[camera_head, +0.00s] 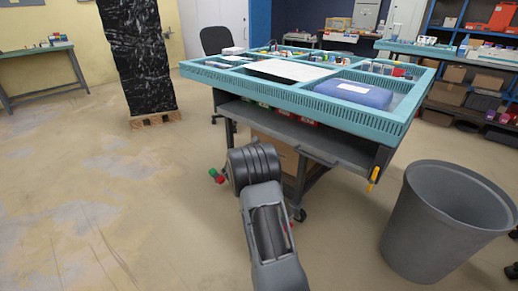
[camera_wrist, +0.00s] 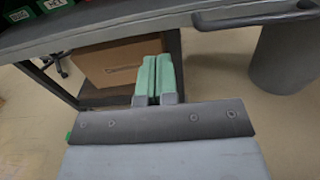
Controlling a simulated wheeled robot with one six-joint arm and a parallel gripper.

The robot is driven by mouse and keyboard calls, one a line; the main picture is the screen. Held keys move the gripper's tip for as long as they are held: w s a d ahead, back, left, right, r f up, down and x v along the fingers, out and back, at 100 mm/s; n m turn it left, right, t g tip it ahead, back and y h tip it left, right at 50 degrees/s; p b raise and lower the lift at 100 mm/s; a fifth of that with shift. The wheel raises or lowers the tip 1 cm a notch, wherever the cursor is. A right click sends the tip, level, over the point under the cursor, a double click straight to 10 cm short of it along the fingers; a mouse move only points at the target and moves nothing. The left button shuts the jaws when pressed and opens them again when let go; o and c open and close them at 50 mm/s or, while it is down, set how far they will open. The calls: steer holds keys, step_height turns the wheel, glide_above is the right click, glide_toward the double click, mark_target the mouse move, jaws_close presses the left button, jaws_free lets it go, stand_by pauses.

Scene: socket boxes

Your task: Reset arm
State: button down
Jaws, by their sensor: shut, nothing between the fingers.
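My gripper (camera_wrist: 153,80) shows in the wrist view with its two green fingers side by side and closed together, nothing between them. The fingers point toward the underside of the workbench, where a cardboard box (camera_wrist: 118,62) stands on the lower shelf. In the head view my dark grey arm reaches forward from the bottom centre, in front of the teal-topped workbench (camera_head: 290,98). The fingers are hidden there behind the arm; a small red and green bit shows left of the wrist.
A grey bin (camera_head: 420,225) stands on the floor at the right, near the bench; it also shows in the wrist view (camera_wrist: 286,55). A blue case (camera_head: 350,93) lies in the bench top. A black wrapped stack (camera_head: 138,55) stands at the back left. The left floor is clear.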

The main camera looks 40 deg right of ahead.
steer(key=shift+s+a, duration=0.1)
steer(key=shift+a, duration=0.3)
steer(key=s+a+r+m+g+y+p, duration=0.1)
steer(key=s+a+r+m+y+p, duration=0.15)
steer(key=s+a+r+p, duration=0.35)
steer(key=s+a+r+m+g+y+p, duration=0.1)
steer(key=s+a+r+m+y+p, duration=0.15)
steer(key=r+m+p, duration=0.4)
steer(key=s+a+r+m+g+y+p, duration=0.1)
steer(key=s+a+r+y+p, duration=0.15)
steer(key=a+r+p, duration=0.4)
steer(key=s+a+r+m+t+y+p, duration=0.2)
steer(key=s+a+r+m+y+p, duration=0.3)
steer(key=a+r, duration=0.3)
steer(key=s+a+r+m+t+y+p, duration=0.1)
steer(key=s+a+r+m+y+p, duration=0.3)
steer(key=s+a+r+p, duration=0.3)
steer(key=s+a+r+y, duration=0.1)
steer(key=a, duration=0.4)
steer(key=shift+m+t, duration=0.4)
steer(key=shift+s+d, duration=0.1)
steer(key=shift+d, duration=0.05)
